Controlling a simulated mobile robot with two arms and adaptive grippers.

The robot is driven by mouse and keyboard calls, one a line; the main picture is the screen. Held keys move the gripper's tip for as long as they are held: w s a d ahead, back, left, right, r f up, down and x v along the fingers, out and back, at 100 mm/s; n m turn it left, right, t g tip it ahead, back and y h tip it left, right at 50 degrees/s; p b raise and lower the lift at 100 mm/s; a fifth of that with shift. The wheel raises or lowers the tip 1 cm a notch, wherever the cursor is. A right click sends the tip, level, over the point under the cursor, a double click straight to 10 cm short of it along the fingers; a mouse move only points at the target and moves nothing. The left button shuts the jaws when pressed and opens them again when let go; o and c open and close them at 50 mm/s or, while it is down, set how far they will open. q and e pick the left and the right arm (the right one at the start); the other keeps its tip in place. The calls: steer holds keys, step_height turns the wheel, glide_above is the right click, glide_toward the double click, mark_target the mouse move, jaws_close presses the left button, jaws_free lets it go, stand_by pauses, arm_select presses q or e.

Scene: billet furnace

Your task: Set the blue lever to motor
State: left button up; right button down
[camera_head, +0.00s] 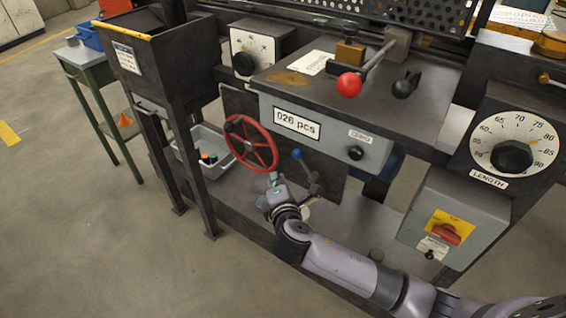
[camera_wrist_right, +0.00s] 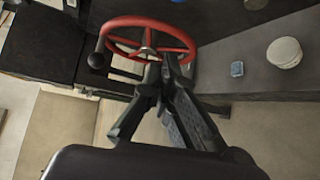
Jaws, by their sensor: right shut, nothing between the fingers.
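The blue lever shows in the head view as a blue knob (camera_head: 297,154) on a dark rod that runs down and right, under the front panel and just right of the red handwheel (camera_head: 252,143). My right gripper (camera_head: 273,178) is shut and empty, a little below and left of the blue knob. I cannot tell whether it touches the lever. In the right wrist view the shut fingers (camera_wrist_right: 163,72) point towards the red handwheel (camera_wrist_right: 150,38). A small blue piece (camera_wrist_right: 237,69) shows right of them; I cannot tell whether it belongs to the lever. No motor label is readable. My left gripper is out of view.
A red ball handle (camera_head: 349,84) and a black ball handle (camera_head: 404,88) stand above the panel. A length dial (camera_head: 513,156) and a switch box (camera_head: 455,222) are at right. A grey bin (camera_head: 222,147) sits behind the handwheel.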

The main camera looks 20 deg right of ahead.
mark_target(304, 166)
steer(key=b+x, duration=0.2)
steer(key=x, duration=0.8)
arm_select(q)
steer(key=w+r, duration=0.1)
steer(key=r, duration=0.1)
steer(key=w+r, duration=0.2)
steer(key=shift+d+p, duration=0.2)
steer(key=shift+p, duration=0.1)
arm_select(e)
steer(key=d, duration=0.1)
steer(key=s+d+r, duration=0.1)
steer(key=d, duration=0.1)
steer(key=shift+s+d+r, duration=0.15)
steer(key=shift+s+d, duration=0.1)
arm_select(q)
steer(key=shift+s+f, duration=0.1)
